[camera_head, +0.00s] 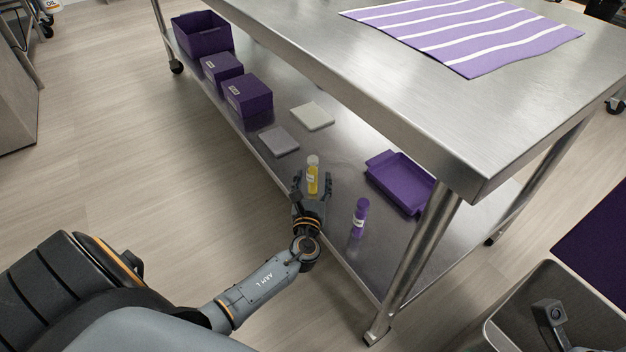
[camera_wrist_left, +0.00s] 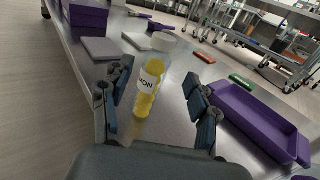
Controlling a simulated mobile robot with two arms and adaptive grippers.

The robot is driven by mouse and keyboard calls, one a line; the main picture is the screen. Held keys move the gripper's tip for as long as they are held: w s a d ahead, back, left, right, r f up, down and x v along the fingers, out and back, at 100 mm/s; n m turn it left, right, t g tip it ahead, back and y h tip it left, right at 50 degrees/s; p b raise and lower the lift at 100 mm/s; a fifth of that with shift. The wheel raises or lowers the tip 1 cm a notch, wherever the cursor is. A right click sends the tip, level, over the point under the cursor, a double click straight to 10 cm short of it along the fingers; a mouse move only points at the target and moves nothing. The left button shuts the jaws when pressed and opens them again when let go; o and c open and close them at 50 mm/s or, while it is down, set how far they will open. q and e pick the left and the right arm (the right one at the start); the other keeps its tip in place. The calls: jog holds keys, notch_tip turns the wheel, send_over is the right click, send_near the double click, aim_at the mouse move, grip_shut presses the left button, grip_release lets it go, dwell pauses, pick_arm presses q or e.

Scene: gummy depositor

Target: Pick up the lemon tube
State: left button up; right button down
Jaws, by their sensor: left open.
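The lemon tube (camera_head: 312,178) is a clear tube with yellow contents, a white label and a pale cap. It stands upright on the steel lower shelf of the table. My left gripper (camera_head: 311,192) is open, with its fingers on either side of the tube's lower part. In the left wrist view the tube (camera_wrist_left: 147,92), its label partly readable as "MON", stands between the two spread fingers (camera_wrist_left: 160,110). A gap shows between the tube and the right finger; contact on the left side is unclear. A grey part at the bottom right of the head view may belong to my right arm; its jaws cannot be made out.
A purple tube (camera_head: 360,216) stands to the right on the shelf (camera_head: 335,150), near a purple tray (camera_head: 400,184). Two flat grey pads (camera_head: 312,116) and purple boxes (camera_head: 248,95) lie further back. The tabletop (camera_head: 420,120) overhangs the shelf; a table leg (camera_head: 415,260) stands at front right.

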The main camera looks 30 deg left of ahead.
aim_at(312, 171)
pick_arm(q)
jog(key=x, duration=0.1)
jog(key=b+x, duration=0.1)
jog(key=x, duration=0.2)
jog(key=shift+w+a+r, duration=0.2)
jog(key=shift+a+r, duration=0.05)
jog(key=shift+a, duration=0.15)
grip_shut()
